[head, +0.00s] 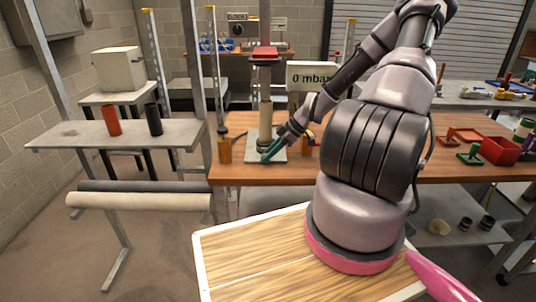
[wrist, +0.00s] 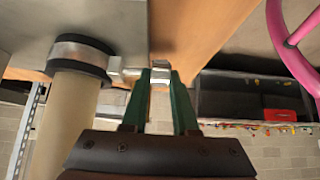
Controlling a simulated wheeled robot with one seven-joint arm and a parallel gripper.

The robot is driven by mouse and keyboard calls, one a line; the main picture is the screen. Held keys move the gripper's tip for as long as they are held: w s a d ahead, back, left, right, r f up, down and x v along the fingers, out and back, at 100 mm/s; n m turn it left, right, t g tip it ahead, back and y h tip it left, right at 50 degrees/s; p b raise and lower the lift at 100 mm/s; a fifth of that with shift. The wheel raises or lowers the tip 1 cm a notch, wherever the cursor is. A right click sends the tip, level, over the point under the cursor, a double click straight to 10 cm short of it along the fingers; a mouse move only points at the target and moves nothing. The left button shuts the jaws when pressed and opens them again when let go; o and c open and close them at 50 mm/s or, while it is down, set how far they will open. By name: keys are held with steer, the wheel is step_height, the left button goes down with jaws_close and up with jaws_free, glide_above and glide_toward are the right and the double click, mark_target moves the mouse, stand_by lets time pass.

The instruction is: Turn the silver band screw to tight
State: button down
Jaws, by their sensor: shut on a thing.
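The silver band (wrist: 82,53) wraps a black sleeve on a beige pipe (wrist: 70,120) in the wrist view. Its screw (wrist: 160,75) sticks out to the right of the band as a small silver piece. My gripper (wrist: 159,84) has its two green fingers shut on the screw, with the fingertips on either side of it. In the head view my gripper (head: 273,150) is at the foot of the upright beige pipe (head: 266,115) on the wooden bench. The band and screw are too small or hidden to make out there.
A "0 mbar" display (head: 311,77) stands behind the pipe. An amber bottle (head: 224,150) stands left on the bench (head: 350,173). Red bins (head: 500,150) and a green-based tool (head: 470,156) lie to the right. A grey shelf (head: 85,136) with red and black cylinders is at left.

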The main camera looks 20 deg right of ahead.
steer(key=shift+d+f+t+y, duration=0.2)
steer(key=shift+t+y, duration=0.1)
steer(key=shift+y, duration=0.6)
steer(key=shift+s, duration=0.1)
steer(key=c, duration=0.7)
jaws_free()
steer(key=v, duration=1)
steer(key=shift+s+d+r, duration=0.1)
steer(key=shift+s+d, duration=0.05)
steer(key=shift+d, duration=0.3)
